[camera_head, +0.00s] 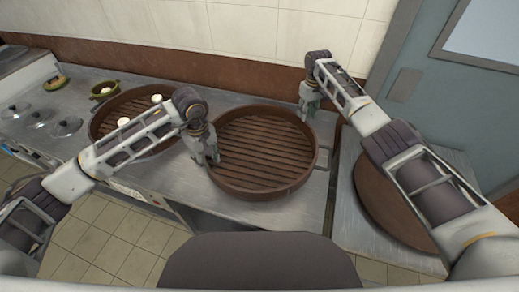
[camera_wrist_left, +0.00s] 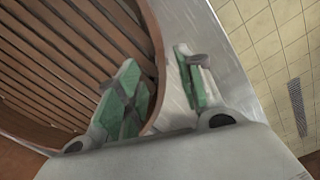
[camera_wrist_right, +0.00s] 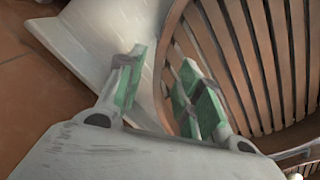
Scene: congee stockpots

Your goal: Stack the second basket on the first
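A round brown slatted basket (camera_head: 262,188) sits on the metal counter in the middle and looks empty. A second round brown basket (camera_head: 98,127), with white buns (camera_head: 124,121) in it, stands to its left, partly hidden by my left arm. My left gripper (camera_head: 211,163) is at the middle basket's left rim. In the left wrist view its fingers are apart, one inside the basket wall (camera_wrist_left: 156,40) and one outside. My right gripper (camera_head: 306,116) is at the back right rim. In the right wrist view its fingers are apart on both sides of the wall (camera_wrist_right: 172,40).
A round brown lid-like disc (camera_head: 375,200) lies on the right counter, partly behind my right arm. The tiled wall (camera_head: 250,30) closes off the back.

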